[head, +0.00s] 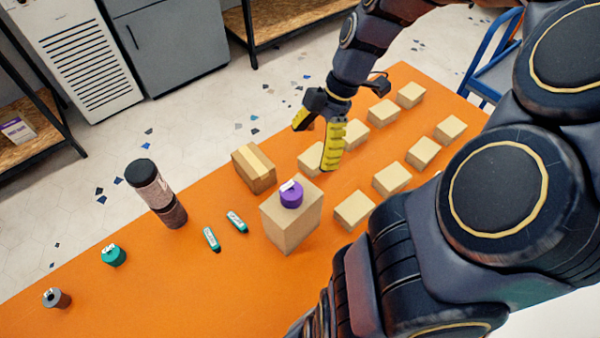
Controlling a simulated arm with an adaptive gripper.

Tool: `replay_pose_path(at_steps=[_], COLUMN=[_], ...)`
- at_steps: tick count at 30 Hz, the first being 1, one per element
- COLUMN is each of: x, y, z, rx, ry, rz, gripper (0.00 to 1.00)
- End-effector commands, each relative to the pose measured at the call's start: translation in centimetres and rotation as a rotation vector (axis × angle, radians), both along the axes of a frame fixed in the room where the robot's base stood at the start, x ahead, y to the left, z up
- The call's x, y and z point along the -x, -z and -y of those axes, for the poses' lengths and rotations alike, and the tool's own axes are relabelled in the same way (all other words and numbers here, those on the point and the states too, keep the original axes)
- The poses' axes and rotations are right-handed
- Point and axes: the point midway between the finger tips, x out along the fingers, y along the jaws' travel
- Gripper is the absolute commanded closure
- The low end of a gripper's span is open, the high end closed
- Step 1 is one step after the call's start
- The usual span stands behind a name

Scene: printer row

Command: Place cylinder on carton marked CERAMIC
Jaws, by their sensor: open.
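A purple cylinder (291,195) with a small white label on top stands upright on a tall tan carton (291,222). A teal cylinder (114,257) and a grey-brown cylinder (58,299) stand on the orange table at the lower left, each with a white label. My gripper (315,148) has yellow fingers, spread apart and empty. It is above and behind the purple cylinder, apart from it. I cannot read CERAMIC on any carton. Part of a small carton (310,160) is hidden behind a finger.
Several low tan cartons (392,179) stand in two rows on the right of the orange table (190,290). A taped box (253,170), a tall dark canister (152,187) and two small teal-and-white items (237,222) stand or lie left of the tall carton.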

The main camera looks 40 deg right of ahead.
Motion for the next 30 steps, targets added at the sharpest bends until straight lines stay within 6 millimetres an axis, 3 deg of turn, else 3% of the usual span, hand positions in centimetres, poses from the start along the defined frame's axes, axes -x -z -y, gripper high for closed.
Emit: replay_pose_path(at_steps=[4,8,12,15,22,30], x=[0.3,2.0,4.9,7.3,10.8,11.5], y=[-1.3,-2.5,-3.1,-3.2,-3.1,-3.1], z=[-3.7,-8.3,-12.0,-13.7,-14.9,-15.0], rx=[0.036,0.117,0.226,0.296,0.372,0.38], ry=[0.105,0.311,0.603,0.828,1.221,1.321], rz=[-0.106,-0.249,-0.366,-0.413,-0.444,-0.447], gripper=[0.29,0.29,0.29,0.29,0.29,0.29])
